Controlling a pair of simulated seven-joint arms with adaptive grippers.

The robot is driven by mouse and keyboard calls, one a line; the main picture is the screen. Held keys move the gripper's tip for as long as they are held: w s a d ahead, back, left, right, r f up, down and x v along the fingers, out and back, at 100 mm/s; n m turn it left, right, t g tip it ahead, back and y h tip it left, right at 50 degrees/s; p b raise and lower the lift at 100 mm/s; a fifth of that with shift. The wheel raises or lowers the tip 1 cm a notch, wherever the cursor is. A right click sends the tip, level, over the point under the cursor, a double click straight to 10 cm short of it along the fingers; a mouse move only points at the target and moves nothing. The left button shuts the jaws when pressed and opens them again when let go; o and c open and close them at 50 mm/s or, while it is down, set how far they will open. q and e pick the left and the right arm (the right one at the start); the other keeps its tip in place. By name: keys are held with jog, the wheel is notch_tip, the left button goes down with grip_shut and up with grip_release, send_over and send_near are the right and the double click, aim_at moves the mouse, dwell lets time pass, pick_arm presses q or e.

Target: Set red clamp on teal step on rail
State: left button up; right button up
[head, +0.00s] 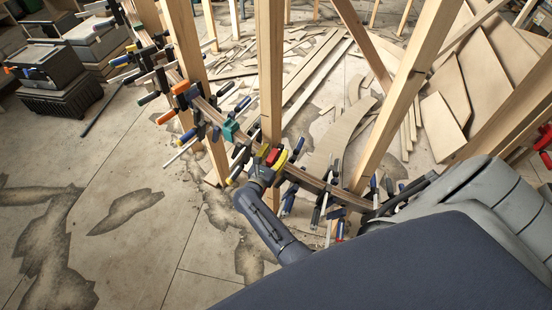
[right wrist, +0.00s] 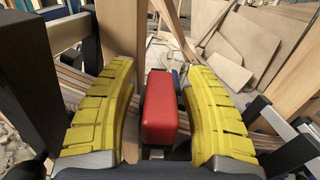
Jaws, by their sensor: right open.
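In the head view the right gripper (head: 271,160) reaches the rail from below. The teal step (head: 230,130) is on the rail, left of the red clamp and beyond the post. The left gripper is not in view.
Several dark clamps with blue, orange and yellow ends line the rail, such as an orange one (head: 180,88) at left. Upright posts (head: 271,70) stand close to the gripper. Wood offcuts (head: 345,130) lie behind. The floor at front left (head: 110,240) is clear.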

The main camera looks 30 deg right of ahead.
grip_shut()
dwell(0.4)
